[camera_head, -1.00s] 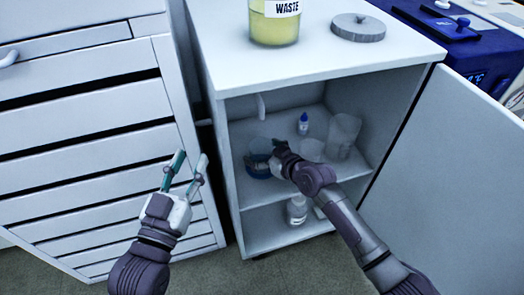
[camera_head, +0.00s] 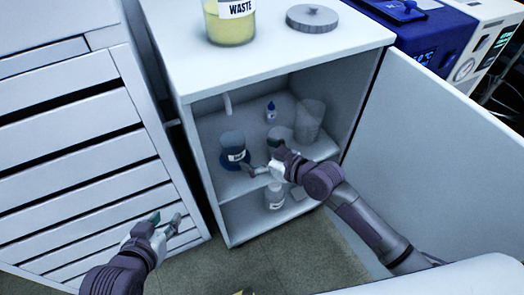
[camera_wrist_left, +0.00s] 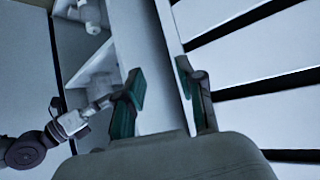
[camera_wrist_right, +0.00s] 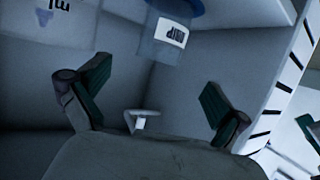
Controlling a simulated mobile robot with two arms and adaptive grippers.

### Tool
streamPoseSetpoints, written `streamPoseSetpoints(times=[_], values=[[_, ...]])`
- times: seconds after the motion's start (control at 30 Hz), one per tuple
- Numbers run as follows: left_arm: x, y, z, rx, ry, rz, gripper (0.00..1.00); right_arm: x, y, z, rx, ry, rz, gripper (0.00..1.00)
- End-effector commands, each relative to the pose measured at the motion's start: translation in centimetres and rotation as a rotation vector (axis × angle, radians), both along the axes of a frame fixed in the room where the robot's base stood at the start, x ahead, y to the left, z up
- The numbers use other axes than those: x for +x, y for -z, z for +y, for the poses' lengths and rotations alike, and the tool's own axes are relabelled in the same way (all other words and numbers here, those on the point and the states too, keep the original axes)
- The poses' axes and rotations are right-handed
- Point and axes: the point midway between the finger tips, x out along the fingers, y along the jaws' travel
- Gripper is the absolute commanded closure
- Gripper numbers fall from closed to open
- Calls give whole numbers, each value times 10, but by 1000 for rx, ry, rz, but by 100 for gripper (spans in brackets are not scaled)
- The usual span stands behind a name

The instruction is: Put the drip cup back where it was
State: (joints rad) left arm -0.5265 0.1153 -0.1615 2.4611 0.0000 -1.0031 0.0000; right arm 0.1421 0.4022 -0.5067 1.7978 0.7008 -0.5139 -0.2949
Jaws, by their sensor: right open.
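The drip cup (camera_head: 233,150), a clear cup with a blue band and a white label, stands upright on the upper shelf of the open cabinet (camera_head: 205,160). It is at the shelf's left side, below a short white spout (camera_head: 228,103). In the right wrist view the cup (camera_wrist_right: 160,48) with its "DRIP" label lies beyond the fingertips. My right gripper (camera_head: 258,170) is open and empty, in front of and to the right of the cup, apart from it. My left gripper (camera_head: 166,222) is open and empty by the drawer fronts; its spread fingers show in the left wrist view (camera_wrist_left: 160,75).
A small blue-capped bottle (camera_head: 270,113), a dark-looking beaker (camera_head: 279,134) and a larger clear beaker (camera_head: 310,120) share the shelf. A white bottle (camera_head: 274,196) stands below. The open door (camera_head: 430,150) bounds the right side. A waste jar (camera_head: 231,22) stands on top.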

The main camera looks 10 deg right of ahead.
Motion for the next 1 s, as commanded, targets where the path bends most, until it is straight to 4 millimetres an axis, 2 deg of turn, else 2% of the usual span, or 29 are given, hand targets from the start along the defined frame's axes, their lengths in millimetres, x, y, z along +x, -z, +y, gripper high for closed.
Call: streamPoseSetpoints(times=[0.13,0.37,0.47,0.53,0.57,0.67,0.8,0.9,1.0], values=[[-12,9,5,18,-6,80,62,-10,-5,-8,0,-1,1,0],[-16,13,6,24,-8,107,62,-17,-5,-8,0,0,7,0],[-16,13,6,24,-8,107,62,-40,-3,-2,-5,12,40,0],[-16,13,6,23,-8,106,62,-68,-1,-4,-20,52,86,0],[-16,13,6,23,-8,106,62,-82,-1,-8,-32,80,111,0],[-16,13,6,23,-8,106,62,-121,-1,-37,-82,215,202,0],[-16,13,6,23,-8,106,62,-166,-2,-87,-153,410,313,0],[-16,13,6,23,-8,106,62,-183,-3,-108,-184,492,355,0],[-16,13,6,23,-8,106,62,-188,-4,-114,-193,514,367,0]])
